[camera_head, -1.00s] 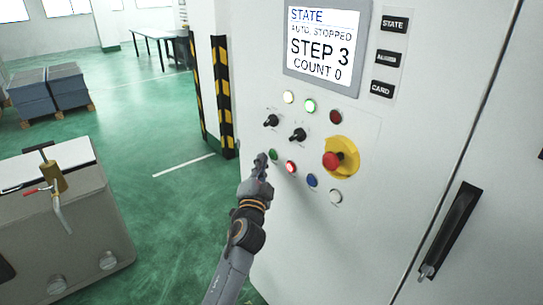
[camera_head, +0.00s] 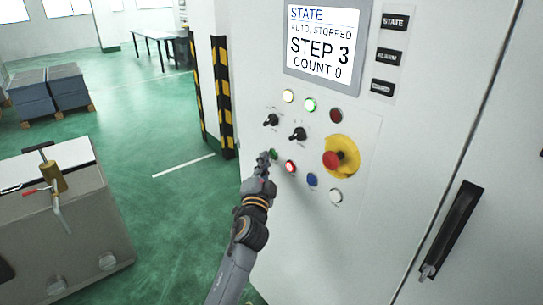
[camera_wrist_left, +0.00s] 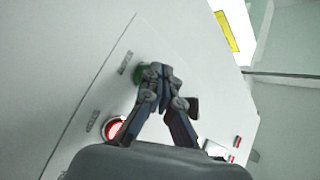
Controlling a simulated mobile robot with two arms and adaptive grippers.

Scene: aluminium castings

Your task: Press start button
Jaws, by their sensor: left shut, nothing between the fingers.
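The control panel of a white cabinet carries several buttons. A green button (camera_head: 273,154) sits at the left of the lower row, partly hidden by my left gripper (camera_head: 264,160). A red lit button (camera_head: 290,167) is just to its right. In the left wrist view, my left gripper (camera_wrist_left: 156,72) is shut and empty, with its fingertips at the green button (camera_wrist_left: 140,74), overlapping its right side. I cannot tell whether they touch it. The red lit button (camera_wrist_left: 113,128) shows below left there. My right gripper is not in view.
A blue button (camera_head: 312,180), a white button (camera_head: 335,196) and a red emergency stop (camera_head: 333,160) on yellow are nearby. Two black selector knobs sit above. The screen (camera_head: 322,45) reads AUTO. STOPPED, STEP 3, COUNT 0. A black door handle (camera_head: 452,230) projects at right.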

